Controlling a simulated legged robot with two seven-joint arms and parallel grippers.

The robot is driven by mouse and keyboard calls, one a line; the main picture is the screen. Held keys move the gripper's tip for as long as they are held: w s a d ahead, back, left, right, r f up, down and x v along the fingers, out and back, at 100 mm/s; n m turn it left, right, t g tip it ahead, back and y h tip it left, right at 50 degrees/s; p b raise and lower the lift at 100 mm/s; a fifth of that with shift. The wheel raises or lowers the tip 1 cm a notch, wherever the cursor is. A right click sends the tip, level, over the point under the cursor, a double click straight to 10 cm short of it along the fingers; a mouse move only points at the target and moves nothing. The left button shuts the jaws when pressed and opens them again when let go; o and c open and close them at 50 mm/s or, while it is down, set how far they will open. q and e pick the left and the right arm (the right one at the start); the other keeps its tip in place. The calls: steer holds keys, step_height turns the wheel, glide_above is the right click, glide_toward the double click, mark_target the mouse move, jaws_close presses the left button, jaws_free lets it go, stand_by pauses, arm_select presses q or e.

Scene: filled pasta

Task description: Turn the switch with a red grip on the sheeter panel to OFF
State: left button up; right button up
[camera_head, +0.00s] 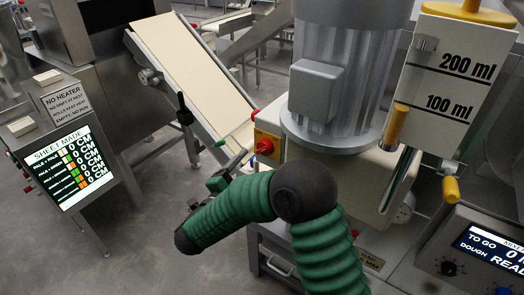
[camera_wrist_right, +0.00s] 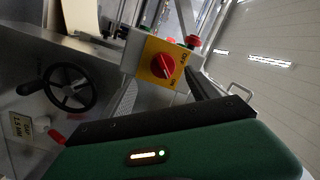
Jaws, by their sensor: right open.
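The switch with a red grip (camera_head: 264,147) sits on a yellow plate on the side of the sheeter panel box (camera_head: 268,134), left of the big grey motor. In the right wrist view the red grip (camera_wrist_right: 163,65) is near the middle on its yellow plate (camera_wrist_right: 152,74), with small lettering at the plate's right side. I cannot tell which mark the grip points to. My right gripper (camera_head: 232,165) is open and empty, just left of the switch and apart from it. My green right arm partly hides the area below. My left gripper is out of view.
A red button (camera_wrist_right: 194,41) stands on top of the box. A black handwheel (camera_wrist_right: 70,88) is left of it in the wrist view. A conveyor (camera_head: 185,65) slopes behind the gripper. A sheet counter screen (camera_head: 70,168) stands left; the floor between is clear.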

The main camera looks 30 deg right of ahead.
mark_target(261, 152)
steer(key=x, duration=0.5)
steer(key=shift+w+d+r+p, duration=0.25)
steer(key=shift+w+r+p, duration=0.05)
steer(key=shift+w+p, duration=0.1)
steer(key=shift+w+d, duration=0.1)
steer(key=shift+d, duration=0.25)
steer(key=shift+w+d+f, duration=0.15)
steer(key=shift+d+f, duration=0.1)
steer(key=shift+d, duration=0.25)
steer(key=shift+a+r, duration=0.1)
steer(key=shift+a, duration=0.15)
steer(key=c, duration=1.4)
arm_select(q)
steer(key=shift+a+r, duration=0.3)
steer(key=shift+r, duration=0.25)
arm_select(e)
steer(key=shift+o, duration=0.2)
